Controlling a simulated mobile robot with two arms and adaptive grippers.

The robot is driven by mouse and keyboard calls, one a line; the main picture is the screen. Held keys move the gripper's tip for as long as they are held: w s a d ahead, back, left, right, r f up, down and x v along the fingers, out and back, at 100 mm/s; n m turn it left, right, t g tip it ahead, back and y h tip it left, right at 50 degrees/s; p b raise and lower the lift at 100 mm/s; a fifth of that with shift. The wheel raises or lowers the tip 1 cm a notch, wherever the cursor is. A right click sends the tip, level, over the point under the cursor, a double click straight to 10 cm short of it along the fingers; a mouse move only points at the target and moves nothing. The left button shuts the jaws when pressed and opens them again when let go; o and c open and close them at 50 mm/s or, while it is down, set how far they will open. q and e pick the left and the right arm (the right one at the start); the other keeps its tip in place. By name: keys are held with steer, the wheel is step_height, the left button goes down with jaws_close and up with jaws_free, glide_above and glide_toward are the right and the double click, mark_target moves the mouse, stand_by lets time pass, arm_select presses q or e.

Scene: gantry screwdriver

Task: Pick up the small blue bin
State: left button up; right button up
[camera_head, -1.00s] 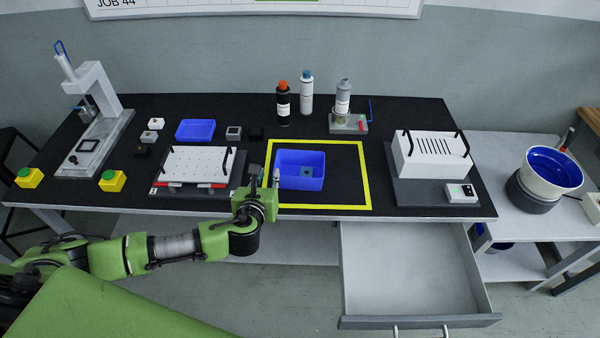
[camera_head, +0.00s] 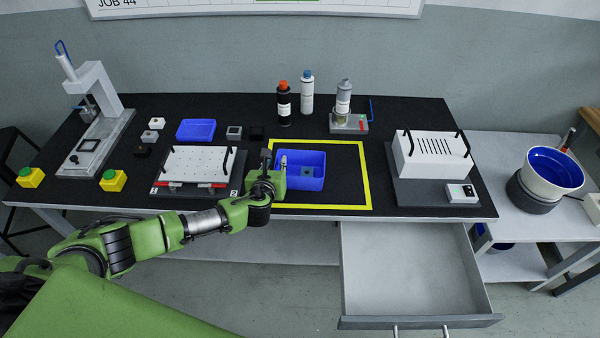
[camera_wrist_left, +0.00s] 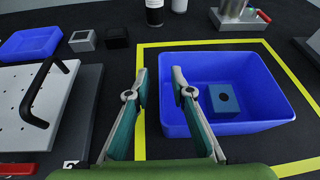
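The small blue bin (camera_head: 315,183) stands upright inside a yellow outline on the black table, with a grey-blue block with a dark hole (camera_head: 306,172) in it. My left gripper (camera_head: 274,161) is open at the bin's left side. In the left wrist view, the bin (camera_wrist_left: 232,128) has its left wall lying between the two fingers (camera_wrist_left: 159,74). The right finger overlaps the bin's inside and the left finger is outside it. I cannot tell how deep the fingers reach or whether they touch the wall. My right gripper is out of view.
A white perforated plate (camera_head: 190,163) with black handles lies left of the outline (camera_head: 364,172). A shallow blue tray (camera_head: 196,130) is behind it. Bottles (camera_head: 307,95) stand at the back. A white slotted box (camera_head: 432,158) is at right. An open drawer (camera_head: 415,270) juts out in front.

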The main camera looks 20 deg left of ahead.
arm_select(q)
jaws_close()
steer(key=shift+w+r, duration=0.1)
steer(key=shift+r, duration=0.1)
steer(key=shift+r, duration=0.2)
step_height(320, 180, up, 3)
steer(key=s+r, duration=0.9)
steer(key=s, duration=0.5)
steer(key=shift+r, duration=0.15)
